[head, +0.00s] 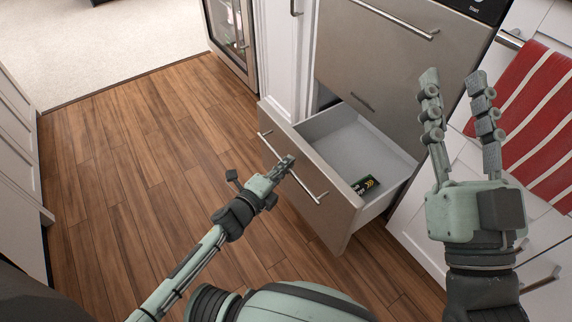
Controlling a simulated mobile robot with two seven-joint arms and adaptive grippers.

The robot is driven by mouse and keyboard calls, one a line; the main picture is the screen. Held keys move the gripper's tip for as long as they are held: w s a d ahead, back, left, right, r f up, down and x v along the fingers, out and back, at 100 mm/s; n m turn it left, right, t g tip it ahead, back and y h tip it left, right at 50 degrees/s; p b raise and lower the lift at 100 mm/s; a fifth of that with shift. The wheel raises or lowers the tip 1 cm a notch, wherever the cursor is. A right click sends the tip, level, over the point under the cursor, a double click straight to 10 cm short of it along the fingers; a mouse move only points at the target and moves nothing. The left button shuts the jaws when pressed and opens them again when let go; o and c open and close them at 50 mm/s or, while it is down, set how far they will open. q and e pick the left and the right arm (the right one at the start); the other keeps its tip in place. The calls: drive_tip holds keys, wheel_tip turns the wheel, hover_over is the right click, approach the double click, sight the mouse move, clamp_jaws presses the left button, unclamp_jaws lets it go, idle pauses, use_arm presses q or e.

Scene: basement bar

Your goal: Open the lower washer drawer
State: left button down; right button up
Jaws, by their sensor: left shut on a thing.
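The lower washer drawer (296,170) stands pulled out from the grey appliance, with its white inside showing. A small dark green packet with yellow marks (364,185) lies in it. A long metal bar handle (308,190) runs across the drawer's front. My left gripper (284,168) is at the middle of this handle and shut on it; its fingertips are small in view. My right gripper (457,85) is raised at the right with its two fingers apart, pointing up and empty. It is in front of the cabinets, clear of the drawer.
The closed upper drawer (385,65) with its own bar handle is above. A red and white striped towel (535,120) hangs at the right by white cabinets. A glass-door fridge (232,30) stands at the back. The wooden floor (120,170) at left is clear.

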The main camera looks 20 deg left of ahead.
use_arm(q)
drive_tip(key=s+a+p, duration=0.1)
drive_tip(key=s+a, duration=0.5)
drive_tip(key=s, duration=0.2)
drive_tip(key=shift+s+a, duration=0.3)
drive_tip(key=shift+a, duration=0.05)
use_arm(e)
drive_tip(key=f+g, duration=0.1)
drive_tip(key=f, duration=0.1)
drive_tip(key=w+f+g, duration=0.1)
drive_tip(key=f, duration=0.1)
drive_tip(key=shift+w+f+g+h, duration=0.15)
drive_tip(key=shift+w+g+h, duration=0.05)
drive_tip(key=shift+g+h, duration=0.2)
use_arm(q)
drive_tip(key=c, duration=1.6)
unclamp_jaws()
drive_tip(key=shift+s, duration=0.1)
drive_tip(key=v, duration=1.1)
drive_tip(key=shift+s, duration=0.4)
